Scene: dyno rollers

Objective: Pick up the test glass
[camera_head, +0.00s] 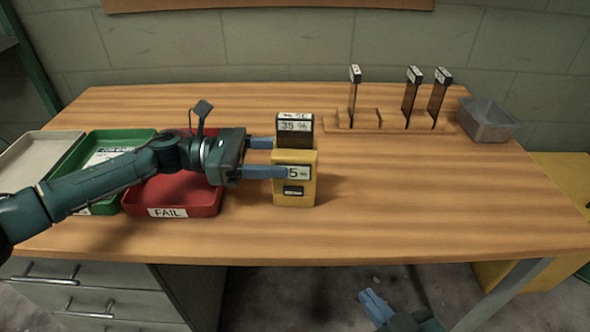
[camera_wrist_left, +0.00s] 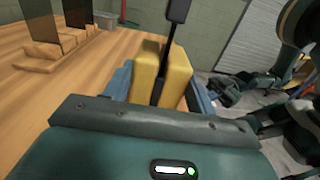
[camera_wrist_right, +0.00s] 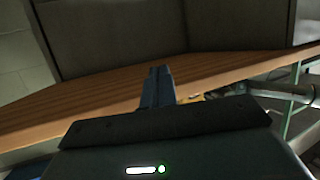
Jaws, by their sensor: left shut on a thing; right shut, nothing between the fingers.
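A yellow meter (camera_head: 296,190) stands upright on the table, its display partly hidden by a finger and reading 5 %. A dark glass with a 35 % label (camera_head: 294,128) sticks up out of its top, and the left wrist view shows the glass edge-on (camera_wrist_left: 176,28) in the slot. My left gripper (camera_head: 279,158) is shut on the meter, one finger in front and one behind. Three more dark glasses (camera_head: 409,98) with white top labels stand upright in a wooden rack (camera_head: 370,118). My right gripper (camera_head: 373,305) is shut and empty, below the table's front edge.
A red FAIL tray (camera_head: 168,212), a green tray (camera_head: 97,183) and a pale tray (camera_head: 37,155) stand at the left. A grey metal bin (camera_head: 489,122) is at the back right. The table's front right is clear.

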